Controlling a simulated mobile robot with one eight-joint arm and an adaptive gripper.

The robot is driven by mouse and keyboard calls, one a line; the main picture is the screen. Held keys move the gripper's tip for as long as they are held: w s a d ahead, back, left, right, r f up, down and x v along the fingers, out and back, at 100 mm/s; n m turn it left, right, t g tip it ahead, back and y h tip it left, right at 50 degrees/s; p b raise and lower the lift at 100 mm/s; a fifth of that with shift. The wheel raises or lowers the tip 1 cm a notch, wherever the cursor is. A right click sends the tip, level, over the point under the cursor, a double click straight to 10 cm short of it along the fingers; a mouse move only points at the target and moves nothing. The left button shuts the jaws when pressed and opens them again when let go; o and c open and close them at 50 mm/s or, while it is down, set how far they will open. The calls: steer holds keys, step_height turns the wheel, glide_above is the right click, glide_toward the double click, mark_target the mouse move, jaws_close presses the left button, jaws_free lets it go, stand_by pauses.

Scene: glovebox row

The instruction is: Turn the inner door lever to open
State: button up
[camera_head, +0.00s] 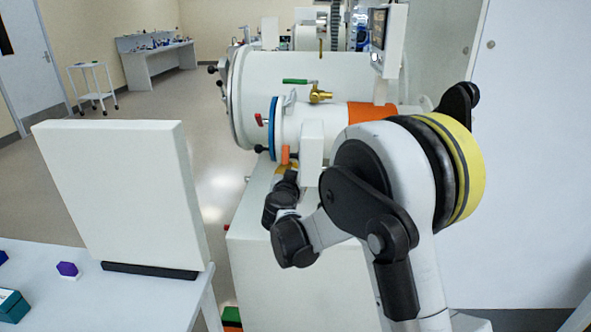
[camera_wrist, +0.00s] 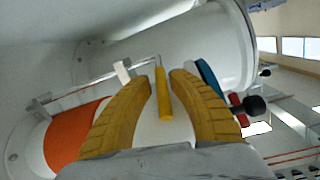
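A yellow lever handle (camera_wrist: 162,95) hangs from a thin metal rod in the wrist view, beside the white chamber tube. The rod runs left toward an orange band (camera_wrist: 68,136), which also shows in the head view (camera_head: 371,112). I take this handle for the inner door lever. My gripper (camera_wrist: 160,78) is open, its ribbed yellow fingers on either side of the handle. The left finger is apart from it; whether the right one touches cannot be told. In the head view my gripper (camera_head: 287,168) is mostly hidden behind my wrist, below the tube.
A blue ring (camera_head: 273,127) with a red lever (camera_head: 261,120) and black knob (camera_head: 261,149) is at the tube's left end. A green-handled brass valve (camera_head: 319,95) sits on top. A white panel (camera_head: 125,190) stands on a table at left. Open floor lies beyond.

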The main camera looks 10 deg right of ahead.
steer(key=v, duration=1.1)
steer(key=shift+s, duration=0.35)
steer(key=shift+a, duration=0.1)
